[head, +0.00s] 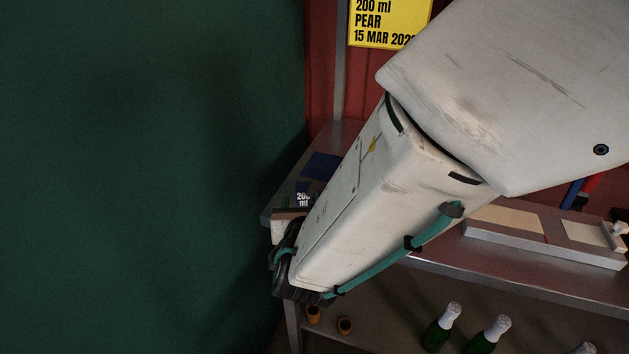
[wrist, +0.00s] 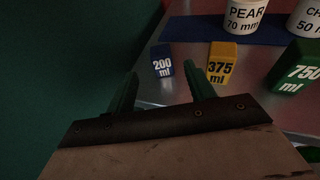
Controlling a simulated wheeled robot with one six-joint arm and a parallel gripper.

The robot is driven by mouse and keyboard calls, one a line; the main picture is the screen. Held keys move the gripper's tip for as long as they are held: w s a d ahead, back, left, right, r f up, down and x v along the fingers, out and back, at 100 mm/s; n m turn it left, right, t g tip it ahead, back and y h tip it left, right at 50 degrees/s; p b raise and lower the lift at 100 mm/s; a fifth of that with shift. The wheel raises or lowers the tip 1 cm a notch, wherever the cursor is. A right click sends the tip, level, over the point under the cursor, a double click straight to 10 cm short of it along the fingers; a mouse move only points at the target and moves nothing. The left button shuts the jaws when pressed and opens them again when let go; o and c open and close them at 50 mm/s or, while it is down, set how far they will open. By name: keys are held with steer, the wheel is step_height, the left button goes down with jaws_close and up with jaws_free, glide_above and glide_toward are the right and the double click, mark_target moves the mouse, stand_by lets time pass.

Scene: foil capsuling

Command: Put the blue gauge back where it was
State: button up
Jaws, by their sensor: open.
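The blue gauge, a small block marked 200 ml (wrist: 162,66), stands upright on the steel bench near its left edge. In the head view the blue gauge (head: 303,196) shows just past the end of my arm, partly hidden by it. My gripper (wrist: 161,76) is open and empty, its two green fingers apart. The gauge appears beyond the fingertips, in line with the gap between them, not visibly touched. To its right stand a yellow gauge marked 375 ml (wrist: 221,64) and a green gauge marked 750 ml (wrist: 297,68).
A blue mat (wrist: 200,29) behind the gauges carries white tubs (wrist: 245,14). A yellow sign (head: 388,22) reads 200 ml, PEAR. A tray (head: 545,238) lies on the bench at right. A green surface fills the left.

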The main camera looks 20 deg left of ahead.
steer(key=v, duration=0.5)
steer(key=w+d+r+m+g+h, duration=0.1)
steer(key=w+d+r+m+h, duration=0.2)
steer(key=d+m, duration=0.5)
steer(key=w+d+r+m+g+h, duration=0.1)
steer(key=d+r+m+g+h, duration=0.25)
steer(key=d, duration=0.85)
steer(key=w+d+r+m+t+h, duration=0.1)
steer(key=d+r+m+h, duration=0.2)
steer(key=d+m+h, duration=0.5)
steer(key=s+d+m+g+y, duration=0.3)
steer(key=s+d+m+g, duration=0.5)
steer(key=s+d+m, duration=0.5)
steer(key=s+r+m+y, duration=0.1)
steer(key=s+m+y, duration=0.5)
steer(key=m+y, duration=0.1)
steer(key=shift+s+a+r+g, duration=0.25)
steer(key=shift+s+a+g, duration=0.05)
steer(key=shift+g, duration=0.15)
